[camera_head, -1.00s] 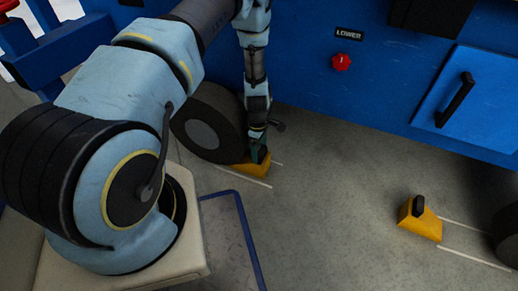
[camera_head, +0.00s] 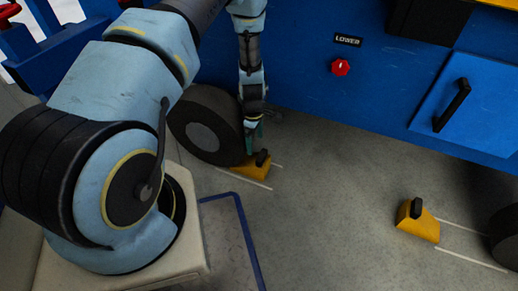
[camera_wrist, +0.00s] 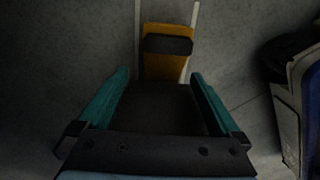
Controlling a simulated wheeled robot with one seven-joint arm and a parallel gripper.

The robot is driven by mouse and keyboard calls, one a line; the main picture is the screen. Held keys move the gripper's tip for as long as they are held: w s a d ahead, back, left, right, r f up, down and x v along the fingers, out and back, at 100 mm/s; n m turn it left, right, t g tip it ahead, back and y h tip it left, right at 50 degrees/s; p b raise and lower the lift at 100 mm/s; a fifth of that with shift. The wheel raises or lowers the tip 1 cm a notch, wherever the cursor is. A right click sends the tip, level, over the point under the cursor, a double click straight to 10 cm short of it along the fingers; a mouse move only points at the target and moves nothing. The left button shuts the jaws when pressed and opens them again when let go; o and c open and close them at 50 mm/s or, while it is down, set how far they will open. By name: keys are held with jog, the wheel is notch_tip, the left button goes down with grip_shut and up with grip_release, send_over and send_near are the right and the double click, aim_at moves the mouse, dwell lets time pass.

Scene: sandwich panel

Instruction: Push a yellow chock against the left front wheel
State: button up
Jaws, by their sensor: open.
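A yellow chock (camera_head: 254,170) with a black handle (camera_head: 262,157) sits on the floor at the right side of the left wheel (camera_head: 203,136). It appears to touch the tyre, though the exact contact is hard to see. My gripper (camera_head: 254,138) is open and empty just above the chock, beside the wheel. In the wrist view, my teal fingers (camera_wrist: 158,78) are spread apart, and the yellow chock (camera_wrist: 165,67) with its black handle shows beyond their tips. A second yellow chock (camera_head: 419,224) stands apart from the right wheel (camera_head: 505,236).
The blue panel (camera_head: 300,75) rises behind, with a red knob (camera_head: 341,67), a LOWER label and a door with a black handle (camera_head: 452,101). White floor lines run beside both chocks. The floor between the chocks is clear.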

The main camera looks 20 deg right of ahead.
notch_tip(320, 180, up, 6)
jog(key=s+p, duration=0.1)
jog(key=shift+s+d, duration=0.2)
jog(key=shift+d, duration=0.15)
jog(key=shift+f, duration=0.1)
